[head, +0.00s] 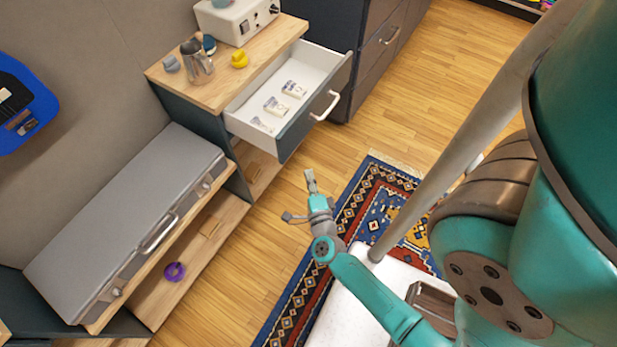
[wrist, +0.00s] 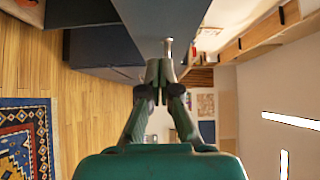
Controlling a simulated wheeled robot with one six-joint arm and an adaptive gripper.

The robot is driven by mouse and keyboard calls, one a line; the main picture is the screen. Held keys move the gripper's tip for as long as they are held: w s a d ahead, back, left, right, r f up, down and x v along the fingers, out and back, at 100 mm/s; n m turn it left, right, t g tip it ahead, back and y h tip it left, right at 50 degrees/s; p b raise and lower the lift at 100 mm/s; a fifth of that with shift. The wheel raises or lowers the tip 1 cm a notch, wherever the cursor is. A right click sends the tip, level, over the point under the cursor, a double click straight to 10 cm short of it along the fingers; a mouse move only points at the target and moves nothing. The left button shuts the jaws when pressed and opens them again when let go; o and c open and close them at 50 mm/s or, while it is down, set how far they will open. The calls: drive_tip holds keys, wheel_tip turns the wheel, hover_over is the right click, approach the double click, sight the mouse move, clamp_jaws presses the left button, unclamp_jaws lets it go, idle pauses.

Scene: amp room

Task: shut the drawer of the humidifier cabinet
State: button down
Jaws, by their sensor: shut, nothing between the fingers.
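The humidifier cabinet (head: 185,98) stands at the upper left in the head view, with a wooden top and dark sides. Its drawer (head: 297,122) is pulled open toward the room, showing a white inside with several small packets. The drawer's dark front carries a pale handle (head: 326,106). My gripper (head: 310,178) is shut and empty, in front of and below the drawer front, apart from it in the head view. In the wrist view my gripper (wrist: 162,72) points toward a dark panel with a pale handle (wrist: 168,47) just beyond the fingertips. Contact cannot be told.
A metal cup (head: 197,66), a yellow piece (head: 239,59) and a white device (head: 238,20) stand on the cabinet top. A grey case (head: 130,220) lies on the low shelf at left. Dark drawers (head: 378,55) stand behind.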

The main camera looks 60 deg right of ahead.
sight(239, 128)
drive_tip(key=shift+w+d, duration=0.95)
drive_tip(key=shift+w, duration=0.5)
drive_tip(key=shift+w+d, duration=1)
drive_tip(key=shift+w, duration=0.45)
drive_tip(key=shift+w+d, duration=0.95)
drive_tip(key=shift+w, duration=0.5)
drive_tip(key=w, duration=0.7)
drive_tip(key=w+d, duration=0.1)
drive_tip(key=w, duration=1.3)
drive_tip(key=shift+w+d, duration=0.3)
drive_tip(key=shift+w+r, duration=0.2)
drive_tip(key=shift+w, duration=0.05)
